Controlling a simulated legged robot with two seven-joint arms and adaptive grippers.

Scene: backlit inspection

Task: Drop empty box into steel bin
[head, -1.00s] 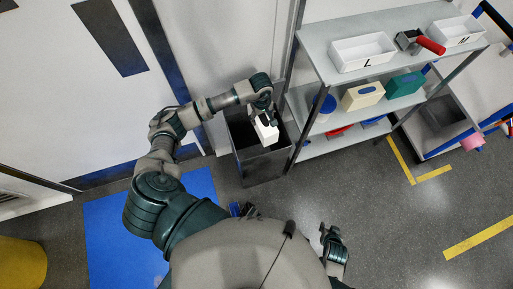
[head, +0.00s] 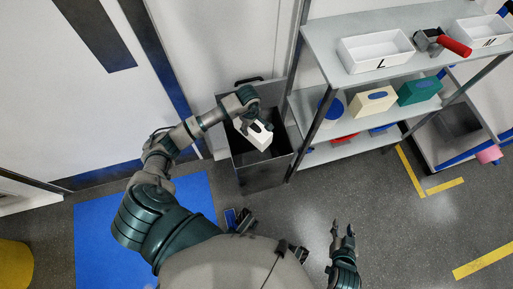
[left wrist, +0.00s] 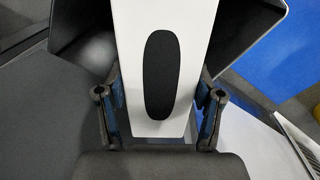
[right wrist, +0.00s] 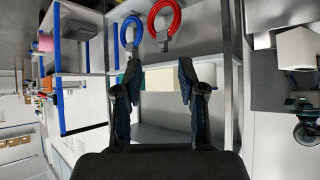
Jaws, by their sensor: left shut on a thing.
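The empty box is a white box (head: 258,136) with a dark oval slot in its top. In the head view my left gripper (head: 245,124) is shut on it and holds it over the mouth of the steel bin (head: 262,178), an open dark grey bin. In the left wrist view the white box (left wrist: 138,60) sits between both fingers of my left gripper (left wrist: 160,112), with the bin's dark rim (left wrist: 252,22) behind it. My right gripper (head: 343,236) is open and empty, low over the floor at the right; its spread fingers show in the right wrist view (right wrist: 160,85).
A metal shelf unit (head: 345,28) stands right of the bin, its post close to the bin's edge. It holds white trays (head: 376,52), a cream box (head: 372,101) and a green box (head: 419,90). A blue mat (head: 110,235) lies left on the floor.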

